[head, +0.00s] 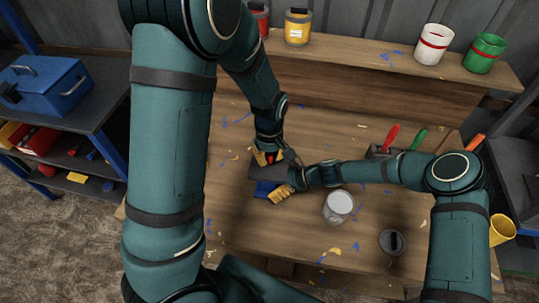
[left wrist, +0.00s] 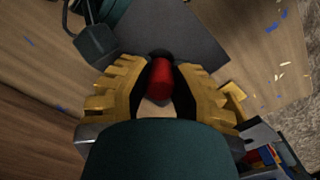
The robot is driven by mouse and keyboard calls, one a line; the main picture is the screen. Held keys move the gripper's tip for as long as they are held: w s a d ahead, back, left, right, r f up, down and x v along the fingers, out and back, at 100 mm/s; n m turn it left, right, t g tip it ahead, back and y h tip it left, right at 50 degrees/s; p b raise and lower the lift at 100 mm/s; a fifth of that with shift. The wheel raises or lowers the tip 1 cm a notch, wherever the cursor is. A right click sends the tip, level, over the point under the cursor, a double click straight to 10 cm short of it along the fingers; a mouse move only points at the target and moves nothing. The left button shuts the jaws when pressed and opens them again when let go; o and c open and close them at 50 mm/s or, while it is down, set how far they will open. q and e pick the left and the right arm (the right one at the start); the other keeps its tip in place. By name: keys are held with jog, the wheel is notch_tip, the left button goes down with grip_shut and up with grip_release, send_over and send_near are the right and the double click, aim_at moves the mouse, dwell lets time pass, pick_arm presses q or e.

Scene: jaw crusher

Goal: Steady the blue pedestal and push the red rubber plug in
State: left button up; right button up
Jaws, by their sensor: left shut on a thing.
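The red rubber plug (left wrist: 160,80) stands between the yellow fingers of my left gripper (left wrist: 160,68) in the left wrist view. The gripper is shut on it, above a dark plate (left wrist: 190,35). In the head view my left gripper (head: 266,158) points down over the same dark plate (head: 262,171), with a bit of red between its fingers. The blue pedestal (head: 264,188) shows just below the plate, mostly hidden. My right gripper (head: 280,193) has its yellow fingers against or close beside the pedestal; whether they grip it I cannot tell. The plug's lower end is hard to see.
A can with a pale top (head: 338,207) and a dark round piece (head: 392,242) stand on the wooden bench (head: 300,245). Tools with red and green handles (head: 391,137) stand behind my right arm. Cups and cans line the back shelf (head: 360,60). Scraps litter the bench.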

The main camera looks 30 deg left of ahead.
jog(key=c, duration=1.3)
dwell(0.9)
